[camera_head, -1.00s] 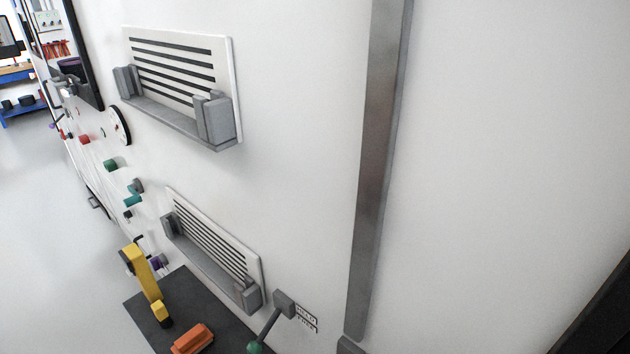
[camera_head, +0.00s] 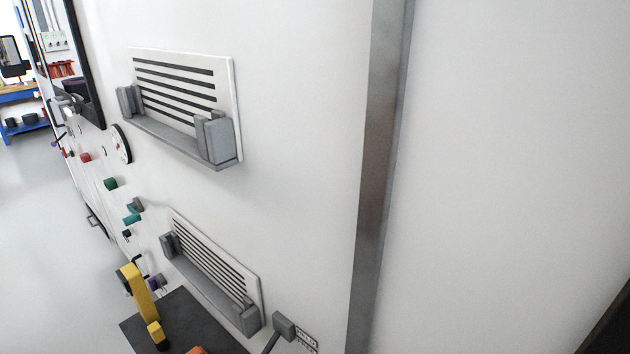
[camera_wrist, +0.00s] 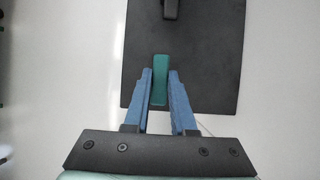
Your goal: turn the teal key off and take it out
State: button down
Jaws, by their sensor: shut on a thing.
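In the wrist view, my gripper (camera_wrist: 160,74) has blue fingers closed on the upright teal key (camera_wrist: 160,88). The key shows as a plain teal bar between the fingers, over a dark panel (camera_wrist: 215,60). Its far end, and whether it sits in a lock, cannot be made out. The head view does not show my gripper. A teal knob-like piece (camera_head: 131,219) sticks out of the white wall there, beside a grey fitting (camera_head: 136,204). I cannot tell whether it belongs to the key.
A small dark fitting (camera_wrist: 171,9) is at the wrist view's top edge. In the head view, two slatted vents with grey brackets (camera_head: 215,140) project from the wall. Open floor (camera_head: 45,270) lies left.

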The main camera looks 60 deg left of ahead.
jog(key=shift+f+b, duration=0.75)
jog(key=shift+f, duration=0.45)
jog(key=c, duration=0.7)
grip_release()
jog(key=shift+o, duration=0.2)
jog(key=shift+r, duration=0.1)
jog(key=b+v, duration=0.1)
jog(key=v, duration=1.1)
jog(key=shift+d+r, duration=0.25)
jog(key=shift+r, duration=0.1)
